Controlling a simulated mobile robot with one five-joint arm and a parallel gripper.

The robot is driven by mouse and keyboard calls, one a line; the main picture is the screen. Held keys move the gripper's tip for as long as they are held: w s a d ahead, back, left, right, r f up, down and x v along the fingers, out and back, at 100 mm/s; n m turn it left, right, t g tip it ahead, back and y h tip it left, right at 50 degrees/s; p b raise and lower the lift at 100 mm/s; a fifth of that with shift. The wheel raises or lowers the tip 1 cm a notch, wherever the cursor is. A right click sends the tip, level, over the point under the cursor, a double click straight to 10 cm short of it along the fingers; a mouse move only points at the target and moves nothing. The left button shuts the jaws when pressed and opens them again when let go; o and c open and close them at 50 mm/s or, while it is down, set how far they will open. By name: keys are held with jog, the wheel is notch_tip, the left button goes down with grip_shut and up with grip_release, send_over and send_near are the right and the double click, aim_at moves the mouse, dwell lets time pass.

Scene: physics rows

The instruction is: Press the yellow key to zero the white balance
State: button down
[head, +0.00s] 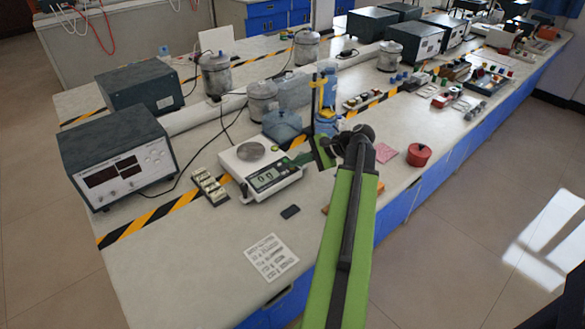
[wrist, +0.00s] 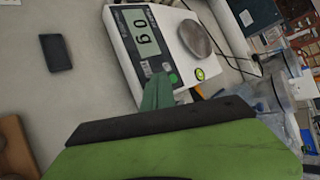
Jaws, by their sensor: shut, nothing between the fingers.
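The white balance (head: 240,165) stands on the bench with a round metal pan and a lit green display; it also shows turned sideways in the wrist view (wrist: 128,38). A yellow-green round spot (wrist: 200,74) with a dark rim sits at the balance's corner. I cannot tell whether the round spot is the yellow key or a level bubble; no other yellow key is clear. My gripper (head: 302,158) is shut and empty at the balance's right edge. Its green fingertips (wrist: 157,90) overlap the key-panel edge; contact cannot be told.
A small dark block (head: 290,211) and a printed sheet (head: 271,257) lie in front of the balance. A blue bottle (head: 326,122) stands close behind my gripper. A red round container (head: 419,155) is to the right. A power supply (head: 118,160) and weights (head: 209,186) are left.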

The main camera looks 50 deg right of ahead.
jog(key=shift+s+r+p, duration=0.15)
jog(key=shift+r+p, duration=0.35)
jog(key=shift+r, duration=0.15)
jog(key=r+p, duration=0.2)
jog(key=s+r+p, duration=0.1)
jog(key=r+p, duration=0.1)
jog(key=p, duration=0.1)
jog(key=shift+r, duration=0.4)
jog(key=shift+a, duration=0.1)
